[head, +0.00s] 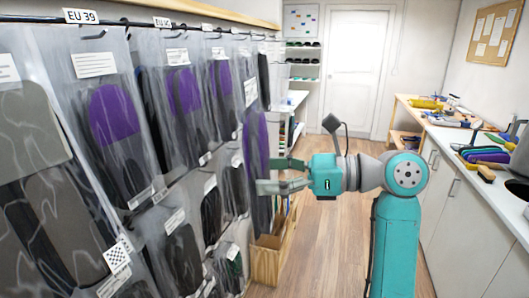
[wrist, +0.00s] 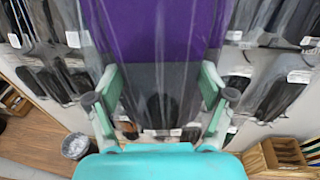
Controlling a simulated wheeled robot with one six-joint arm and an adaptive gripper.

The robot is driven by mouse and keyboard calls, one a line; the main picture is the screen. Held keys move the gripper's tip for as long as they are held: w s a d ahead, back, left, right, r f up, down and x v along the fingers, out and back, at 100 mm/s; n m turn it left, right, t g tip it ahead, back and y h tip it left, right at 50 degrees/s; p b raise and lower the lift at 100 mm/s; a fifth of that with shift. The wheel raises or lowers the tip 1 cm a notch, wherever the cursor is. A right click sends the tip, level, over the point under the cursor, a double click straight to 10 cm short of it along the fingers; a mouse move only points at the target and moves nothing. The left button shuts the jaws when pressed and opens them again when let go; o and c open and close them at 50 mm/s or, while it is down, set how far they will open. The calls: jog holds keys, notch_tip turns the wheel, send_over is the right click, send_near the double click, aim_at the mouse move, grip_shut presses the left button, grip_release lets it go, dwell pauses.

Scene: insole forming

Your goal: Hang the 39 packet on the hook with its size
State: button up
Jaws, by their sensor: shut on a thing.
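My gripper (head: 270,176) is shut on a clear packet with a purple and dark insole (head: 256,150), held upright beside the hanging rows. In the wrist view the held packet (wrist: 162,32) runs between the two fingers and fills the upper middle. I cannot read a size on it. An EU 39 sign (head: 80,16) is on the rail at the upper left. A bare-tipped hook (head: 95,35) shows below that sign, with a purple-insole packet (head: 112,115) hanging under it. The gripper is well to the right of this sign.
More packets (head: 183,92) hang in rows along the left wall, close to the held one. Another size sign (head: 162,21) is too small to read surely. A wooden bin (head: 265,262) stands on the floor below. A cluttered counter (head: 480,145) is at right; the aisle floor is clear.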

aim_at(245, 154)
jog(key=s+r, duration=0.2)
jog(key=s+a+r+n+g, duration=0.1)
jog(key=r, duration=0.1)
jog(key=s+r+g, duration=0.1)
jog(key=s+r, duration=0.1)
jog(key=r, duration=0.1)
jog(key=shift+s+a+n, duration=0.3)
jog(key=shift+w+a, duration=0.45)
jog(key=shift+a, duration=0.75)
jog(key=shift+w+a, duration=0.45)
jog(key=shift+a, duration=0.8)
jog(key=shift+w+a, duration=0.45)
jog(key=shift+a, duration=0.75)
jog(key=shift+w+a+f+m+t+h, duration=0.15)
jog(key=shift+w+a+t, duration=0.45)
jog(key=shift+w+a, duration=0.95)
jog(key=shift+w+a+m+t+h, duration=0.25)
jog(key=shift+w+a+t, duration=0.4)
jog(key=shift+a, duration=1.8)
jog(key=shift+w+a+f+m+t+h, duration=0.15)
jog(key=shift+w+a+t, duration=0.4)
jog(key=shift+w+a, duration=1.05)
jog(key=shift+s+a+f, duration=0.15)
jog(key=shift+a, duration=0.35)
jog(key=shift+s+a+f, duration=0.1)
jog(key=shift+a+f, duration=0.05)
jog(key=shift+a, duration=0.3)
jog(key=shift+f, duration=0.2)
